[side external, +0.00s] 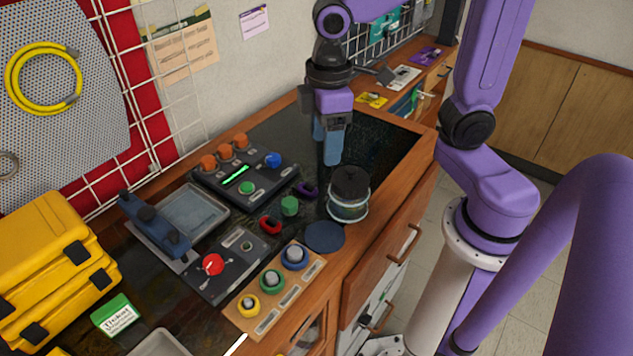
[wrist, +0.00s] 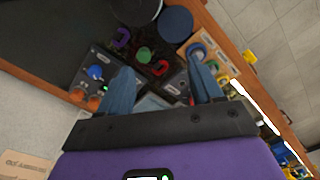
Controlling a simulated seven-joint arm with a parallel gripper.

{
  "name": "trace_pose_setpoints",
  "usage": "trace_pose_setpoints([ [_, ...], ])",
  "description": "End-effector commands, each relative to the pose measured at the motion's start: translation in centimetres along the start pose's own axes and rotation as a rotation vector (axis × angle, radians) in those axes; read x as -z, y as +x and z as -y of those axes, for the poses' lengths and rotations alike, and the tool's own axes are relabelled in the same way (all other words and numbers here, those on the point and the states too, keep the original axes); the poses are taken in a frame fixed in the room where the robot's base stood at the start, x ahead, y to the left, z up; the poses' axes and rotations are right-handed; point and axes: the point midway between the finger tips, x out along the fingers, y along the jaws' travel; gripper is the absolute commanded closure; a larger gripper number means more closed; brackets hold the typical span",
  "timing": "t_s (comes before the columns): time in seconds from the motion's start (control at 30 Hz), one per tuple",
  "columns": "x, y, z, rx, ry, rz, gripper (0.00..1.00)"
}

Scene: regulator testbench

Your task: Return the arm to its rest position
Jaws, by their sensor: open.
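My gripper (side external: 333,143) hangs above the dark bench top, behind the black-lidded jar and to the right of the control box with orange knobs. Its two blue fingers point down. In the wrist view my gripper (wrist: 160,92) shows both fingers spread apart with nothing between them. It is open and empty. My purple arm rises from the base at the right and reaches over the bench. The bench surface under the fingers is partly hidden by them in the side view.
The jar (side external: 349,195) stands near the front edge beside a dark blue disc (side external: 325,237). The control box (side external: 243,177), a red-knob panel (side external: 214,266), a wooden ring board (side external: 276,288) and a yellow case (side external: 45,265) fill the left. Bare bench top (side external: 385,145) lies right of my gripper.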

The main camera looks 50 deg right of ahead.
Motion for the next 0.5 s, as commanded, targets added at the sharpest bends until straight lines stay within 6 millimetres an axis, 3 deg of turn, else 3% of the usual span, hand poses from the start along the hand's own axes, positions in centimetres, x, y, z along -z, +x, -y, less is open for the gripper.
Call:
trace_pose_setpoints([
  [0.2,-4.5,0.8,4.1,0.003,-0.085,-0.006,0.35],
  [0.5,-9.8,1.9,7.6,0.008,-0.17,-0.01,0.35],
])
